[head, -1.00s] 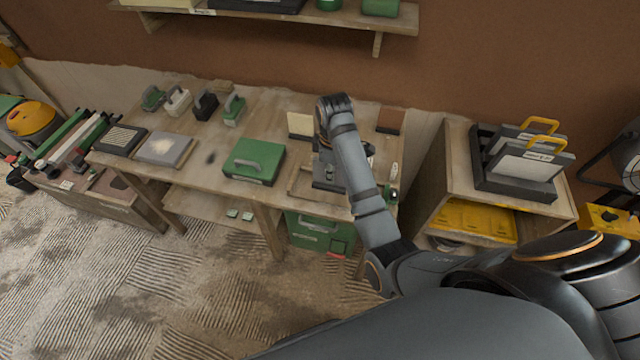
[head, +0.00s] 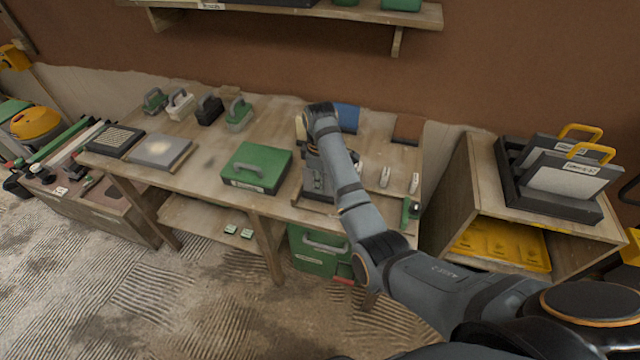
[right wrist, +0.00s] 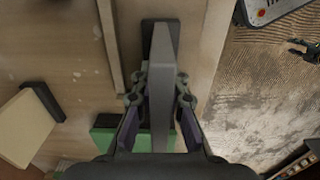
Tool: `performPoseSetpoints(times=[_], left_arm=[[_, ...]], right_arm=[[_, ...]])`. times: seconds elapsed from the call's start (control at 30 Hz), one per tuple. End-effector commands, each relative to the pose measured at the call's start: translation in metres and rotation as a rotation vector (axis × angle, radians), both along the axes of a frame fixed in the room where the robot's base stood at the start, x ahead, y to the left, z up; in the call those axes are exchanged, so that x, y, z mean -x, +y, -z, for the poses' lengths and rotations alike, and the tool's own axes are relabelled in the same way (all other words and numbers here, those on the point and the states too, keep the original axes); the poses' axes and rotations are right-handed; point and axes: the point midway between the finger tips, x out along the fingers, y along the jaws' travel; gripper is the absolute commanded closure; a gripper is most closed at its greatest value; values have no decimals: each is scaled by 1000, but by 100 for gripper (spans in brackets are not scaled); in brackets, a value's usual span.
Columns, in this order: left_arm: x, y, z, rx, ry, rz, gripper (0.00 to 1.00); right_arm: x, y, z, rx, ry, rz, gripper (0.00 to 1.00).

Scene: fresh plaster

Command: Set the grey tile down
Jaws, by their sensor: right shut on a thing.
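The grey tile (right wrist: 162,90) is held upright between the two fingers of my right gripper (right wrist: 160,100), seen nearly edge-on in the right wrist view. The gripper is shut on it. In the head view my right gripper (head: 317,180) is low over the workbench (head: 213,158), just right of the green case. There I cannot clearly separate the tile from the gripper. A dark narrow piece (right wrist: 148,34) lies beyond the tile's far end in the wrist view. Whether the tile touches anything below is hidden. My left gripper is not in view.
The green case (head: 255,166) is close on the left. Cream (right wrist: 24,128), blue (head: 347,118) and brown (head: 408,128) tiles stand behind. Two small white pieces (head: 385,176) and a green tool (head: 407,212) lie right. The bench's front edge is near.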

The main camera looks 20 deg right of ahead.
Motion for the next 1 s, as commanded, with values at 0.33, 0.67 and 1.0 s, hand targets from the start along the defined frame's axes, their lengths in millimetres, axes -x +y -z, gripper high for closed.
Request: performPoseSetpoints(times=[0.33, 0.67, 1.0], left_arm=[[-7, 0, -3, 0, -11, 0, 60], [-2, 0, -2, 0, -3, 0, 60], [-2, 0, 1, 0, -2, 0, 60]], right_arm=[[0, 0, 3, 0, -2, 0, 85], [0, 0, 3, 0, -2, 0, 65], [-1, 0, -33, -1, -8, 0, 65]])
